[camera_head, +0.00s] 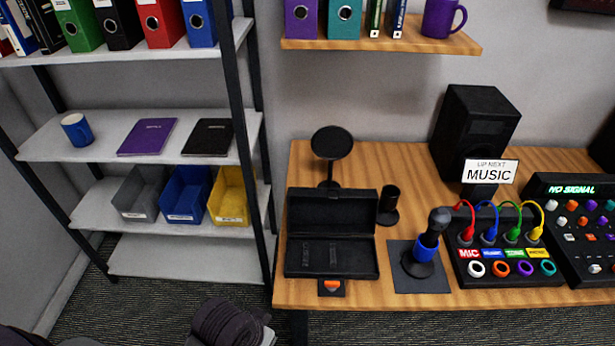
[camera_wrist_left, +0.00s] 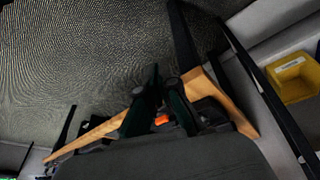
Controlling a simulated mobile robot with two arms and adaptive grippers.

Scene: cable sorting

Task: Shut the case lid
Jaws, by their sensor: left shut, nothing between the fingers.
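The black case (camera_head: 290,262) lies open near the left front of the wooden desk. Its lid (camera_head: 332,209) stands up at the back of the base. An orange latch (camera_head: 331,284) shows at the case's front edge. In the left wrist view, the fingers of my left gripper (camera_wrist_left: 163,90) are shut and empty. An orange spot (camera_wrist_left: 161,119) shows beyond them, with the desk edge (camera_wrist_left: 232,115) and dark items partly hidden by the fingers. My left gripper's fingers are not seen in the head view. My right gripper is in neither view.
A round black disc on a stand (camera_head: 332,143) is just behind the lid. A small black cylinder (camera_head: 389,204) and a microphone (camera_head: 428,250) on a dark mat stand right of the case. A shelf rack (camera_head: 240,150) stands left of the desk.

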